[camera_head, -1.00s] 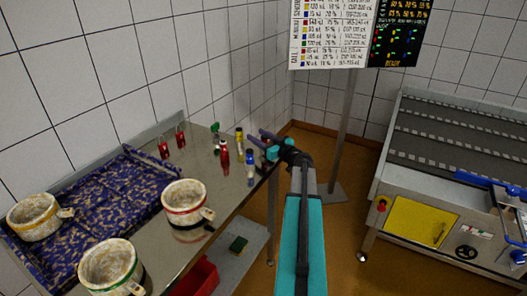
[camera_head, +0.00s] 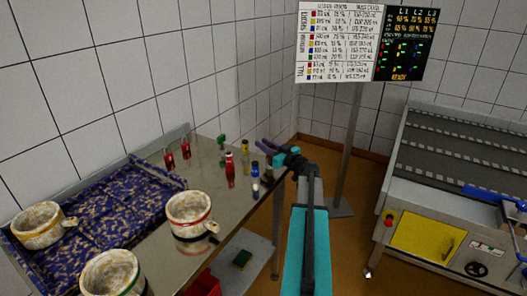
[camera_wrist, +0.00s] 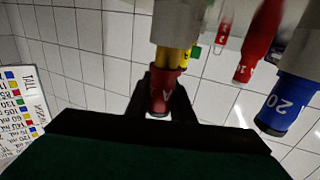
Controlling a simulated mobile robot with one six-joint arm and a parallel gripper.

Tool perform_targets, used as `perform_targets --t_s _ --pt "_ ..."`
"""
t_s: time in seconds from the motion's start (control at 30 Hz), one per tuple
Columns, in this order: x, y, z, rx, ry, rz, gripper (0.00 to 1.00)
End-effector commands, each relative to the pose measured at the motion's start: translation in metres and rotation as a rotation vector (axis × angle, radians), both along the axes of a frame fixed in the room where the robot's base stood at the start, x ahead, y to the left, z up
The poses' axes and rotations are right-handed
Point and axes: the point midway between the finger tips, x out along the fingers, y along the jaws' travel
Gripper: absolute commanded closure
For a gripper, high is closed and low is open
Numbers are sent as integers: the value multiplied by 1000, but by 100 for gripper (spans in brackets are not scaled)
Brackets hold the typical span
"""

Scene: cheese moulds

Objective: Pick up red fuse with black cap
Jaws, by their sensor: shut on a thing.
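My gripper (camera_head: 271,148) is beyond the group of fuses, over the right edge of the steel table. In the wrist view my gripper (camera_wrist: 163,92) is shut on a dark red piece (camera_wrist: 162,84) marked with a letter. A yellow part and a grey cylinder show directly above it in the picture; I cannot tell whether they are one piece with it. A tall red fuse (camera_head: 230,172) stands on the table left of the gripper, its top dark and unclear. Two smaller red fuses, (camera_head: 170,160) and (camera_head: 186,149), stand farther left. No black cap shows clearly.
A blue fuse (camera_head: 255,171), a yellow fuse (camera_head: 245,154) and a green one (camera_head: 221,150) stand close by. Round moulds, including a red-rimmed one (camera_head: 191,214), stand to the left. The steel table (camera_head: 235,212) is bare in front.

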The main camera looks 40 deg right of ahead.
Motion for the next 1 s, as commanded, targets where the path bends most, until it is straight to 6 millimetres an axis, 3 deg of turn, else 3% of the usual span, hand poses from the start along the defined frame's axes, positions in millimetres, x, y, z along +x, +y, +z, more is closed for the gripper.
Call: perform_targets --t_s 0.17,1.0 --pt "-4 1 15 0 -1 -1 100" --pt "-130 40 26 0 -1 -1 100"
